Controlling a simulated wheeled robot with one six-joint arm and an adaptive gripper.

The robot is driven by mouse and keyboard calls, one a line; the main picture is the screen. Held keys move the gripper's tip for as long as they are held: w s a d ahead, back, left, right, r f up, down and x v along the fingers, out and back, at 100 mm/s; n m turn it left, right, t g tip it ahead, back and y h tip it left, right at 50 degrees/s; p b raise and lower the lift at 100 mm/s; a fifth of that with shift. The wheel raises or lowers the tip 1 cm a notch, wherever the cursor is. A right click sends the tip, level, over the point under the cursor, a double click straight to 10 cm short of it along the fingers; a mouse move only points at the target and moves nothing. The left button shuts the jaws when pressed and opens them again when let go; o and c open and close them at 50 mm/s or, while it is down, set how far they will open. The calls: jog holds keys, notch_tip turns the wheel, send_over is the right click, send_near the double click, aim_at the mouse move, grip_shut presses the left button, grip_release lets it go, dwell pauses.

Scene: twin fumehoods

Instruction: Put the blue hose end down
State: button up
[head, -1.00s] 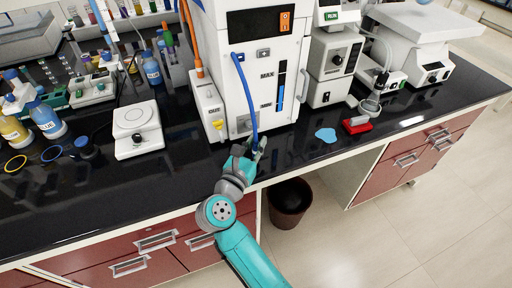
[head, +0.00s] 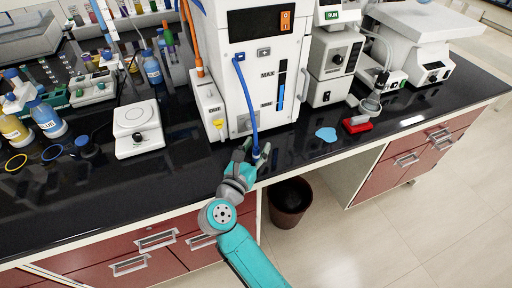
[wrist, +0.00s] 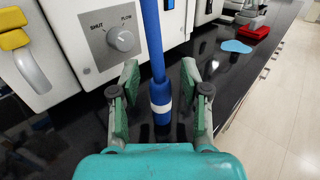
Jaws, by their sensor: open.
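The blue hose (head: 247,98) hangs down the front of the white machine (head: 265,60) in the head view. In the wrist view its end (wrist: 161,105), with a white band, stands upright between the two fingers, at the black bench top. My gripper (head: 257,154) is open around the hose end; in the wrist view, my gripper (wrist: 158,95) shows a gap on both sides of the hose. Whether the tip touches the bench is partly hidden behind the gripper body.
A SHUT/FLOW knob (wrist: 121,39) is on the machine close behind the fingers. A light-blue puddle-like patch (head: 326,134) and a red block (head: 357,124) lie to the right. A balance-like white device (head: 138,130) stands left. A dark bin (head: 290,200) is below the bench edge.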

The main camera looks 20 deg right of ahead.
jog(key=shift+r, duration=0.2)
jog(key=v, duration=1.2)
jog(key=shift+d, duration=0.1)
jog(key=s+d+r+n+t+y, duration=0.1)
jog(key=s+d+r+n+t, duration=0.1)
jog(key=s+d+n+t, duration=1.05)
jog(key=s+a+f+n+g+y, duration=0.1)
jog(key=s+f+n+g+y, duration=0.2)
jog(key=s+n, duration=0.4)
jog(key=s+a+f+n+g+y, duration=0.1)
jog(key=s+f+n+g+y, duration=0.2)
jog(key=s+n, duration=0.5)
jog(key=s+a+f+n+g+y, duration=0.2)
jog(key=s+n, duration=0.5)
jog(key=n, duration=1)
jog(key=f+g+y, duration=0.1)
jog(key=g+y, duration=0.1)
jog(key=y, duration=0.1)
jog(key=shift+s+f+y, duration=0.15)
jog(key=shift+f+y, duration=0.15)
jog(key=shift+y, duration=0.1)
